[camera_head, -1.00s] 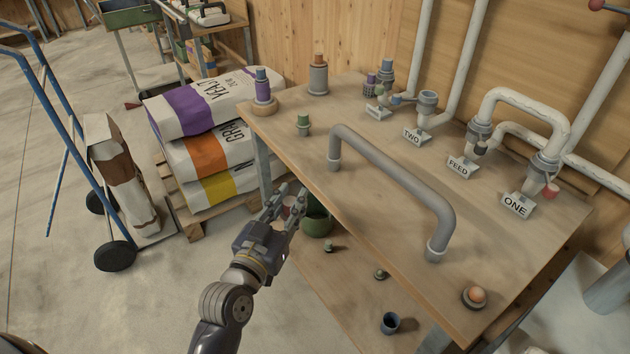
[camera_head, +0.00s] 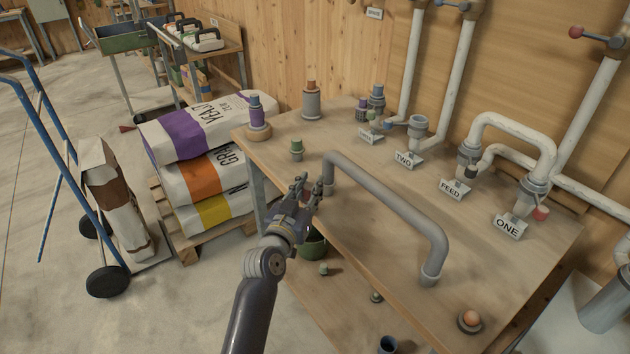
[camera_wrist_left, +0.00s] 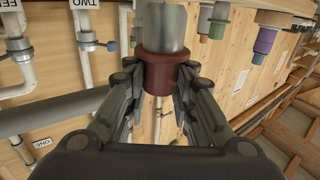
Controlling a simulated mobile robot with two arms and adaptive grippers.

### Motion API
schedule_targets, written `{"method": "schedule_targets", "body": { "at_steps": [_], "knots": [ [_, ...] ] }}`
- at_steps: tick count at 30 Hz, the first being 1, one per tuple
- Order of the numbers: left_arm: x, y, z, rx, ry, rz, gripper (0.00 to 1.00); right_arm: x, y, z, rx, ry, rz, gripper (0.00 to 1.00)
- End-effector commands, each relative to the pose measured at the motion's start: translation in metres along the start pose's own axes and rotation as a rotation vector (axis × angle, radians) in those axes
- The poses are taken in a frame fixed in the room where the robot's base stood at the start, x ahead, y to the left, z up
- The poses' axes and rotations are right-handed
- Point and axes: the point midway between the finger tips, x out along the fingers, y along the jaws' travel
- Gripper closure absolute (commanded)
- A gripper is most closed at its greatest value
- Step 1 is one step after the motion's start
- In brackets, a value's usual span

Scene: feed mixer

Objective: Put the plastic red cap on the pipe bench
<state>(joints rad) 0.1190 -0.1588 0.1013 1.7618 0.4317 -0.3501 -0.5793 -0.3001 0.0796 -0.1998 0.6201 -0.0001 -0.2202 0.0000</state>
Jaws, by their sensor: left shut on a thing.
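The red cap (camera_wrist_left: 160,76) is a dark red piece with a grey cylinder on top of it. In the left wrist view it sits between both fingers of my left gripper (camera_wrist_left: 160,96), which is shut on it. In the head view my left gripper (camera_head: 310,188) is at the front left edge of the wooden pipe bench (camera_head: 480,265), close to the left end of the grey bent pipe (camera_head: 390,198). The cap is mostly hidden by the fingers there.
White pipes line the back. Bare wood lies between.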

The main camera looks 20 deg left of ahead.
Motion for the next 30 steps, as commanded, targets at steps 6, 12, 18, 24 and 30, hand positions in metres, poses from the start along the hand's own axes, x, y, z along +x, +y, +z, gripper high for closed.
{"method": "schedule_targets", "body": {
  "at_steps": [6, 12, 18, 24, 30],
  "knots": [
    [0.029, 0.000, -0.002, 0.000, 0.003, 0.000, 1.00, -0.001, 0.000, 0.000, 0.000, 0.000, 0.000, 1.00],
    [0.040, -0.001, 0.008, 0.000, 0.001, -0.001, 1.00, -0.008, 0.000, -0.001, 0.000, 0.000, 0.000, 1.00],
    [0.040, -0.001, 0.010, 0.000, 0.002, -0.002, 1.00, -0.007, 0.000, -0.001, 0.000, 0.000, 0.000, 1.00],
    [0.040, -0.001, 0.014, 0.000, 0.001, -0.001, 1.00, -0.004, 0.000, -0.001, 0.000, 0.001, 0.000, 1.00],
    [0.040, 0.000, 0.015, 0.000, 0.000, -0.001, 0.56, -0.005, 0.000, -0.001, 0.000, 0.001, 0.000, 1.00]
  ]
}}
